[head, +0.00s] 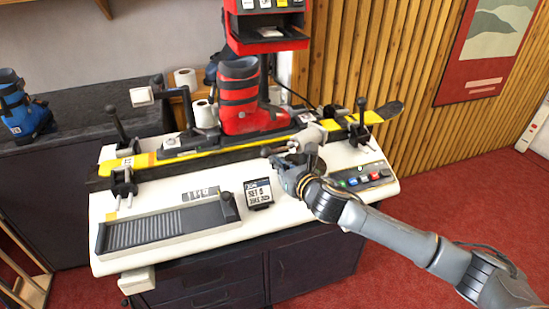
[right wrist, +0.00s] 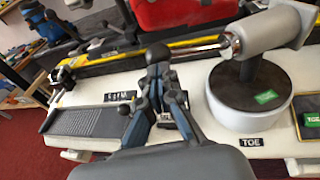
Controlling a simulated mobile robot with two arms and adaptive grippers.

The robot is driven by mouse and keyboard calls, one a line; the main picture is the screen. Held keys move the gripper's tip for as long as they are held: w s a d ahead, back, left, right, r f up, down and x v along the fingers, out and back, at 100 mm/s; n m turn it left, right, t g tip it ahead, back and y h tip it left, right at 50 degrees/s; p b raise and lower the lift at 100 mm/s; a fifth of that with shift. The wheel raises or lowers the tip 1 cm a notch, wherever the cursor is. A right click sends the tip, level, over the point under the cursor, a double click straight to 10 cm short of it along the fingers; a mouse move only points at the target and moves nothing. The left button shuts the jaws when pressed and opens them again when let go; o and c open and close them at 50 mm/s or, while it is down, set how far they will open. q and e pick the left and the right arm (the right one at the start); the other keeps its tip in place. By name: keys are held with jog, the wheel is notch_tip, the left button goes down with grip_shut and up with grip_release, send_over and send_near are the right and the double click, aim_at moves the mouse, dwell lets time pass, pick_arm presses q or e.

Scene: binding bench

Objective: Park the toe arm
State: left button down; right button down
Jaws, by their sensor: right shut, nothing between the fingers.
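The toe arm shows best in the right wrist view as a pale grey cylinder (right wrist: 280,30) with a thin metal rod pointing left. In the head view the toe arm (head: 308,135) is partly hidden behind my right gripper (head: 279,163). The right gripper's fingers (right wrist: 160,100) are shut and empty, left of the round base. A dark ball-topped shape (right wrist: 157,53) shows at the fingertips; I cannot tell whether they touch it. My left gripper is out of view.
A red boot (head: 239,95) stands on the ski (head: 215,152), which lies across the white bench. Clamps with upright levers (head: 117,123) stand at both ends.

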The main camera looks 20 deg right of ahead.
jog(key=shift+x, duration=0.95)
jog(key=w+a+m+h, duration=0.3)
jog(key=w+m+h, duration=0.1)
jog(key=w+h, duration=0.2)
jog(key=shift+a+r+m, duration=0.15)
jog(key=shift+r+m, duration=0.05)
jog(key=shift+m, duration=0.1)
jog(key=shift+w+r, duration=0.1)
